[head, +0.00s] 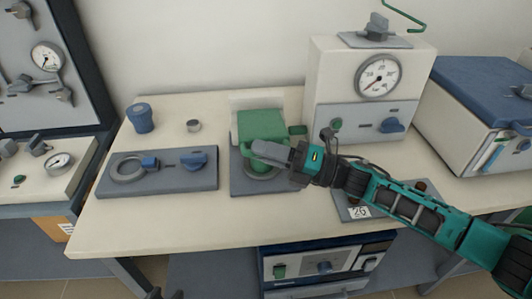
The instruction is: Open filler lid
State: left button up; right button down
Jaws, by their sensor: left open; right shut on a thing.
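The green filler lid (262,121) is at the middle of the table, on a grey base plate (238,184) in front of a white upright block. My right gripper (262,153) reaches in from the right and is shut on the green part at the lid's front. Its fingers hide much of that part. A round grey ring (262,173) shows partly below the fingers. How far the lid is tilted is hard to tell. My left gripper (166,293) shows only as dark tips at the bottom edge, open and away from the lid.
A white gauge unit (332,70) stands behind right. The front table strip is clear.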

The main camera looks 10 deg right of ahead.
jog(key=shift+w+r+p, duration=0.2)
jog(key=shift+w+r, duration=0.4)
jog(key=shift+r, duration=0.7)
jog(key=shift+w+r+p, duration=0.25)
jog(key=shift+w+r, duration=0.3)
jog(key=shift+r, duration=0.75)
jog(key=shift+w+r+p, duration=0.2)
jog(key=shift+w+r, duration=0.4)
jog(key=shift+r, duration=0.7)
jog(key=c, duration=1.4)
grip_release()
jog(key=shift+d+f, duration=0.1)
jog(key=shift+s+d+f, duration=0.1)
jog(key=shift+s+d, duration=0.05)
jog(key=shift+d, duration=0.2)
jog(key=b+v, duration=0.2)
jog(key=v, duration=1)
jog(key=shift+s, duration=0.1)
